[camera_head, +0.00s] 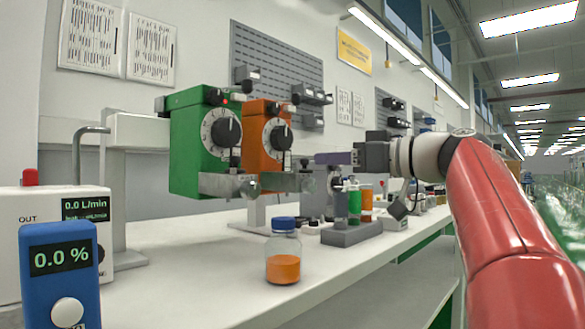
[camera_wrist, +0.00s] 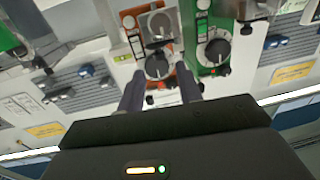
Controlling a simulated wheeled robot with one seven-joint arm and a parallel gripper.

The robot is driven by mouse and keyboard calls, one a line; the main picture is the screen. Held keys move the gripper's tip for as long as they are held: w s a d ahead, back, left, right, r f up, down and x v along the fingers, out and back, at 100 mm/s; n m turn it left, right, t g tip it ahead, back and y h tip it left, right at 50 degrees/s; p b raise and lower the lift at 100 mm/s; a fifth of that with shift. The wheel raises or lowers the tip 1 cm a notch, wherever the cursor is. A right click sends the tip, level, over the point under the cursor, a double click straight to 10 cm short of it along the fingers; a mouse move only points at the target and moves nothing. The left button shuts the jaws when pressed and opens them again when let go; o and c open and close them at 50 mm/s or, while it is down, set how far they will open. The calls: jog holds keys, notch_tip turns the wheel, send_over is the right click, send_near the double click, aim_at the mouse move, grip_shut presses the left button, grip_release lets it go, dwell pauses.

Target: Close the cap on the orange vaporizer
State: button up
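The orange vaporizer (camera_head: 259,152) is mounted beside the green vaporizer (camera_head: 190,142) above the bench. Its dial faces right, and a small black knob-like part (camera_head: 305,163) and a clear rounded part show at its lower front. I cannot tell which part is the cap or how far it is open. In the wrist view the orange vaporizer (camera_wrist: 139,46) appears upside down, with a grey rounded part (camera_wrist: 159,22) beyond its dial. My gripper (camera_wrist: 161,88) is open and empty, its two fingers apart in front of the orange vaporizer. In the head view it points left, short of the vaporizer.
A bottle with a blue cap and orange liquid (camera_head: 283,258) stands on the white bench (camera_head: 195,285). A grey rack (camera_head: 352,234) with green and orange bottles stands below my gripper. A blue meter (camera_head: 60,275) is at the near left. The bench front is mostly clear.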

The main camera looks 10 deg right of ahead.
aim_at(304, 160)
jog(key=x, duration=0.7)
jog(key=shift+p, duration=0.35)
jog(key=shift+d, duration=0.1)
grip_shut()
